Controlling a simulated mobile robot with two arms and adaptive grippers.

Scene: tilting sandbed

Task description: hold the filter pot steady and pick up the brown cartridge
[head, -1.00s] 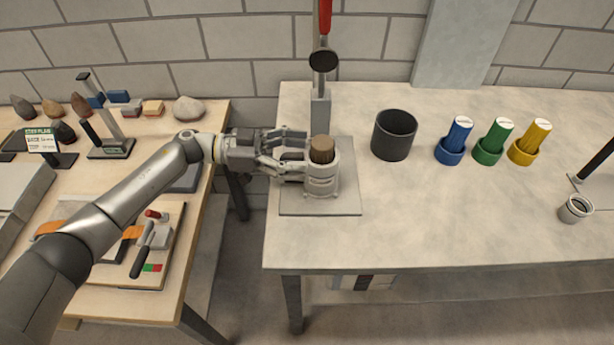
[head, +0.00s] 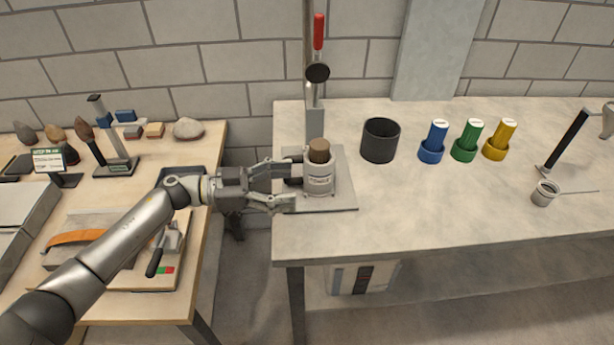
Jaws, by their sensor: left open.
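The filter pot (head: 319,181) is a pale grey cylinder standing upright on a flat grey base plate (head: 335,203), near the left edge of the right bench. The brown cartridge (head: 319,151) sits in the pot's mouth with its top sticking out. My left gripper (head: 291,185) is open at the left side of the pot, its fingers spread and pointing right towards it. One finger is further back, the other nearer the front. I cannot tell whether a fingertip touches the pot. My right gripper is not in view.
A press post with a red handle (head: 318,31) rises behind the pot. A black cup (head: 380,140) and blue (head: 437,136), green (head: 470,139) and yellow (head: 499,140) cartridges in holders stand to the right. A small grey cup (head: 544,193) is further right. The bench front is clear.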

